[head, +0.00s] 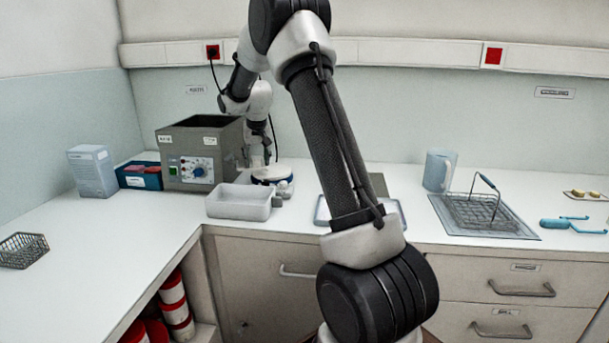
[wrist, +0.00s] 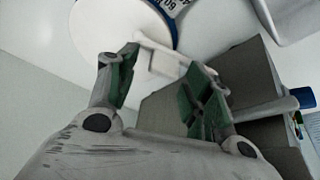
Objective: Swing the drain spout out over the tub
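The pale tub (head: 238,205) stands empty on the counter in front of the grey machine box (head: 182,150). A pale part (wrist: 160,58), which may be the drain spout, shows between and beyond my fingertips in the wrist view. I cannot tell whether they touch it. My gripper (wrist: 163,62) points down with its green-padded fingers apart. In the head view my gripper (head: 268,157) is small and partly hidden beside the box's right side, above a white round device (head: 272,174) with a blue rim. The device also shows in the wrist view (wrist: 115,25).
A blue box (head: 140,176) and a pale carton (head: 92,170) stand left of the machine. A jug (head: 439,169) and a wire basket (head: 475,210) are at the right. My arm hides part of the middle counter. The left counter front is mostly clear.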

